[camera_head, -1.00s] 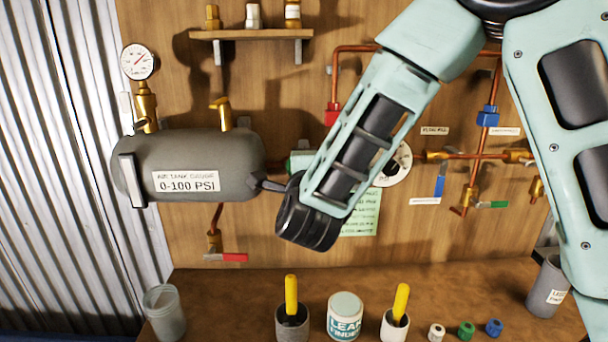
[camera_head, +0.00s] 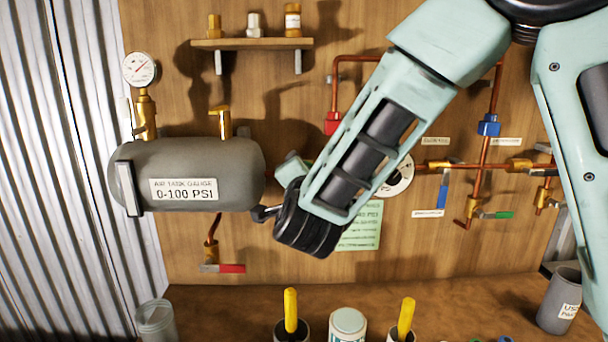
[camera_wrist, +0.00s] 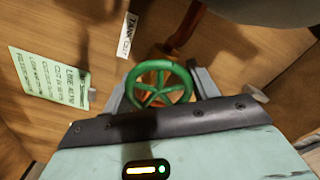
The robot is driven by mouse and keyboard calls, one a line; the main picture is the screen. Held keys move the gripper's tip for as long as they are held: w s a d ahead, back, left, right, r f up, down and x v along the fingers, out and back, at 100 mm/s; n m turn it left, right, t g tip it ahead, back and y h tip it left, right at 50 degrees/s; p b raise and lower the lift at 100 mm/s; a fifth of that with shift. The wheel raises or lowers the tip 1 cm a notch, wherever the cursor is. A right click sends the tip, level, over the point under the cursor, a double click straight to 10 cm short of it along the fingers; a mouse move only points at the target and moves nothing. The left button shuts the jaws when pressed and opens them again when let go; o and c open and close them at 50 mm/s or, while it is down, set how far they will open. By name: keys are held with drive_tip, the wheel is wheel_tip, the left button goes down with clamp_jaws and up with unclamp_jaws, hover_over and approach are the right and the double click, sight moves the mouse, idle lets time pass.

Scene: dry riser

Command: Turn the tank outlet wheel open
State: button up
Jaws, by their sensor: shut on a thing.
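The tank outlet wheel (camera_wrist: 157,86) is a small green spoked handwheel, seen face-on in the wrist view. My gripper (camera_wrist: 162,82) has one grey finger on each side of its rim and is shut on it. A copper-coloured part shows behind the spokes. In the head view my gripper (camera_head: 263,213) is at the lower right end of the grey air tank (camera_head: 187,160), and my wrist and forearm hide the wheel there. A white tag (camera_wrist: 128,35), partly readable as "TANK", is on the board above the wheel in the wrist view.
A green note (camera_head: 360,228) hangs behind my wrist. A valve with a red lever (camera_head: 232,268) is below the tank. Copper pipes (camera_head: 485,180) with coloured valves fill the board on the right. Cups with yellow-handled tools (camera_head: 291,310) stand on the bench below.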

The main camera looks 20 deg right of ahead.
idle(0.4)
drive_tip(key=o, duration=1)
drive_tip(key=shift+c, duration=0.2)
drive_tip(key=shift+s+a, duration=0.1)
drive_tip(key=b+v, duration=0.4)
drive_tip(key=v, duration=1.3)
drive_tip(key=shift+s, duration=0.15)
